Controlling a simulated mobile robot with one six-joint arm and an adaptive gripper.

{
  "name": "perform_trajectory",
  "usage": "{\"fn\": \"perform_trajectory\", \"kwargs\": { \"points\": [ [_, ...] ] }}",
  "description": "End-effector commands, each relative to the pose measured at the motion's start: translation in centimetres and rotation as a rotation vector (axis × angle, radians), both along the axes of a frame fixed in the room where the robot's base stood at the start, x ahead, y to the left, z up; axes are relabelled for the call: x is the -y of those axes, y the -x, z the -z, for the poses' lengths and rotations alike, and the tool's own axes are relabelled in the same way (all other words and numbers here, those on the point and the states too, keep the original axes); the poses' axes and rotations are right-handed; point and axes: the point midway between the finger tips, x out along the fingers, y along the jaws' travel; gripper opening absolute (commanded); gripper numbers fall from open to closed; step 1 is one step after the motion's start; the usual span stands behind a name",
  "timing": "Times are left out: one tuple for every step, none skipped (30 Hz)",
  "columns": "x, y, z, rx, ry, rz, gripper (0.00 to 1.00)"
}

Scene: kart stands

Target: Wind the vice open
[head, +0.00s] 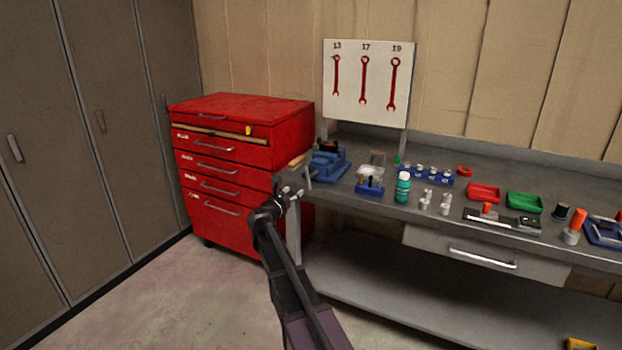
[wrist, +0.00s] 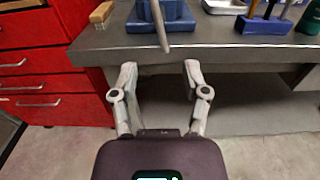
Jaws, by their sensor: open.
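The blue vice (head: 328,165) stands at the left end of the grey workbench. In the wrist view only the lower part of the vice (wrist: 162,14) shows at the top edge. A grey bar, which looks like its handle (wrist: 160,26), hangs down in front of the bench edge. My gripper (head: 287,191) is in front of the bench's left end, near the vice. In the wrist view my gripper (wrist: 160,68) is open and empty, its fingers apart below the handle. The handle lies beyond the fingertips, in line with the gap. The vice jaws are too small to judge.
The red tool cabinet (head: 245,150) stands close on the left. A wooden-handled brush or block (wrist: 101,13) lies on the bench left of the vice. A blue tool holder (head: 370,186) and a green bottle (head: 403,187) stand to its right. The floor in front is clear.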

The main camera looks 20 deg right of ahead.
Motion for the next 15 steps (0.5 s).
{"fn": "perform_trajectory", "kwargs": {
  "points": [
    [0.0,0.0,0.0,0.001,-0.001,0.000,0.59],
    [0.0,0.0,0.0,0.001,-0.001,0.000,0.59],
    [0.1,-0.1,0.0,0.000,-0.001,0.001,0.59],
    [0.1,-0.1,0.0,0.000,-0.001,0.001,0.59],
    [0.2,-0.2,0.0,0.001,-0.002,0.001,0.59],
    [0.3,-0.3,0.0,0.001,-0.002,0.001,0.59],
    [0.4,-0.4,0.0,0.001,-0.002,0.001,0.59],
    [0.6,-0.5,0.0,0.001,-0.002,0.001,0.59],
    [0.8,-0.7,0.0,0.001,-0.002,0.001,0.59],
    [1.0,-0.9,0.0,0.001,-0.002,0.001,0.59],
    [1.2,-1.0,0.0,0.001,-0.002,0.002,0.59],
    [1.5,-1.3,0.0,0.002,-0.003,0.001,0.59],
    [1.8,-1.5,0.0,0.002,-0.003,0.002,0.59],
    [2.1,-1.7,0.0,0.002,-0.003,0.002,0.59],
    [2.5,-2.1,0.0,0.002,-0.003,0.002,0.59]
  ]
}}
